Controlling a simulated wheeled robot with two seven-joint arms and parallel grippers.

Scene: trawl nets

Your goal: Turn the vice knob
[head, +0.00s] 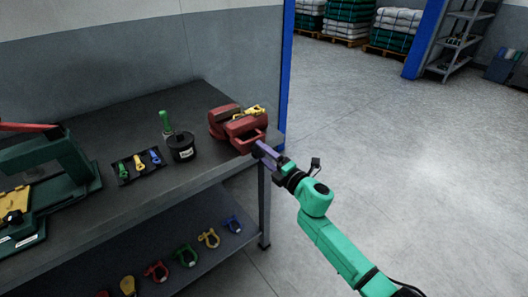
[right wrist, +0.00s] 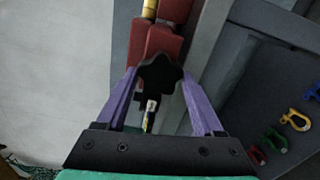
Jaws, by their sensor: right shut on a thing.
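A red vice (head: 224,116) sits at the right end of the dark workbench, with a yellow fitting (head: 252,112) at its jaws. It also shows at the top of the right wrist view (right wrist: 166,40). The vice's black star-shaped knob (right wrist: 160,73) sits between the purple fingers of my right gripper (right wrist: 159,76). My right gripper is shut on the knob, one finger at each side. In the head view my right gripper (head: 262,151) reaches the vice's front from the lower right and hides the knob. My left gripper is not in view.
On the workbench (head: 200,93) stand a black pot (head: 181,147), a green-handled tool (head: 166,122), a tray of coloured fittings (head: 139,163) and a dark green machine (head: 70,170). Several shackles lie on the lower shelf (head: 222,247). The floor at right is open.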

